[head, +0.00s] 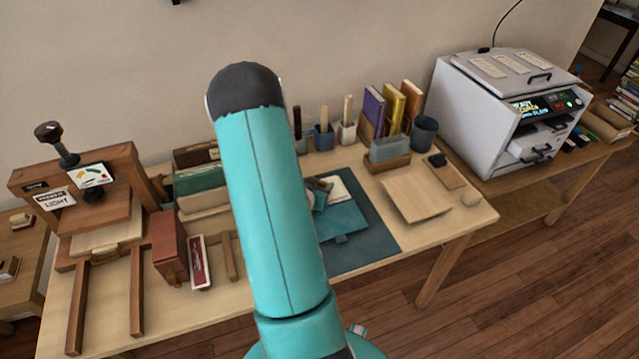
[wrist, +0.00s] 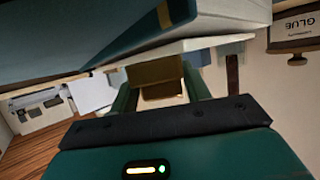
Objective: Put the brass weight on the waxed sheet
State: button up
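My gripper (wrist: 158,82) has its two green fingers on either side of the brass weight (wrist: 155,72), a golden-brown block, and appears shut on it. In the head view my gripper (head: 319,190) is over the blue-green book on the mat, partly hidden behind my arm. The waxed sheet (head: 341,191) is a pale piece on top of the book (head: 345,222). The wrist view is upside down: the sheet's pale edge (wrist: 110,64) lies along the book (wrist: 70,35), close to the weight. Whether weight and sheet touch, I cannot tell.
The dark blue mat (head: 372,240) lies under the book. A wooden press (head: 85,185) and red box (head: 169,245) stand left. Upright books (head: 385,108), a cup (head: 424,133) and a pale board (head: 415,195) are right. A white machine (head: 480,110) stands beyond.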

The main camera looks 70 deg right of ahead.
jog(key=o, duration=0.4)
jog(key=shift+c, duration=0.2)
jog(key=shift+r, duration=0.1)
